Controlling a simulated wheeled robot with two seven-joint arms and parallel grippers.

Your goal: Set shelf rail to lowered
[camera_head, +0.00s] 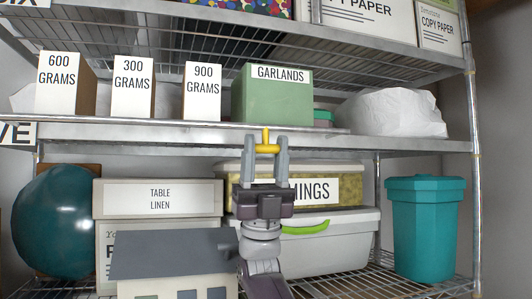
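The shelf rail (190,124) is a thin grey bar along the front of the middle shelf, in front of the bottoms of the weight boxes. It sits at about the level of the shelf's top edge. My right gripper (267,148) comes up from below. Its two grey fingers stand on either side of the handle's crossbar, which fills the gap and appears to touch both. My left gripper is not in view.
The middle shelf (420,144) holds boxes marked 600 (58,86), 300 (132,88) and 900 grams (203,92), a green garlands box (272,98) and a white bundle (395,112). Below are a teal ball (55,222), linen box (158,197), model house (172,255) and teal bin (424,230).

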